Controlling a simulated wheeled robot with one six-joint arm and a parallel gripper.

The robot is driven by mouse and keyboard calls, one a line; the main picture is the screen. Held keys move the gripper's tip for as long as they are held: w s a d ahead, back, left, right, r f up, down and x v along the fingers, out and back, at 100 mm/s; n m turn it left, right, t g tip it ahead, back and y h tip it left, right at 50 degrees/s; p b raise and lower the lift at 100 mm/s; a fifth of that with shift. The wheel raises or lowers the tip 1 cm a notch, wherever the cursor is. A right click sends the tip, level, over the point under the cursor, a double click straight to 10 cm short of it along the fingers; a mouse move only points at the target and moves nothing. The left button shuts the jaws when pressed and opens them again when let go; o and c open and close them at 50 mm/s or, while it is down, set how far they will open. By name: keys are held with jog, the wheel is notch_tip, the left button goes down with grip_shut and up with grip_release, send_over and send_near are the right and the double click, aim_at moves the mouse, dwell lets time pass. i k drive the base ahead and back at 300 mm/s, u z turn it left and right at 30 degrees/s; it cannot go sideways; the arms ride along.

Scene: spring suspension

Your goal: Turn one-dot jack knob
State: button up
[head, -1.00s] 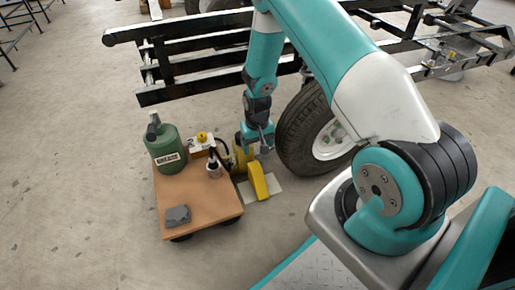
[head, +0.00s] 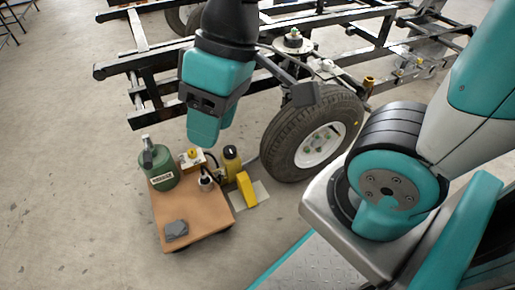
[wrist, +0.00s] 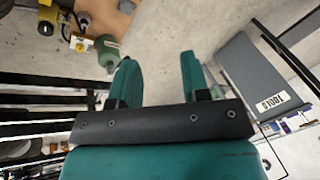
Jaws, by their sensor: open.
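A yellow jack-like unit (head: 232,158) with a black top stands on the floor between the cart and the wheel. It also shows at the upper left of the wrist view (wrist: 46,20). I cannot make out a one-dot mark or tell which part is its knob. A white box with a yellow knob (head: 192,154) sits on the cart and also shows in the wrist view (wrist: 81,44). My gripper (head: 208,136) is raised, apart from these things. In the wrist view its two teal fingers (wrist: 158,63) are spread with nothing between them.
The wooden cart (head: 190,215) holds a green grease can (head: 162,170), a small bottle (head: 206,181) and a grey block (head: 176,230). A yellow wedge (head: 246,189) lies beside the tyre (head: 290,140). The black frame (head: 140,70) runs behind. A tools cabinet (wrist: 255,75) stands right.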

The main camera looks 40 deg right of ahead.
aim_at(230, 151)
jog(key=z, duration=3.1)
jog(key=k, duration=1.3)
jog(key=u, duration=1.65)
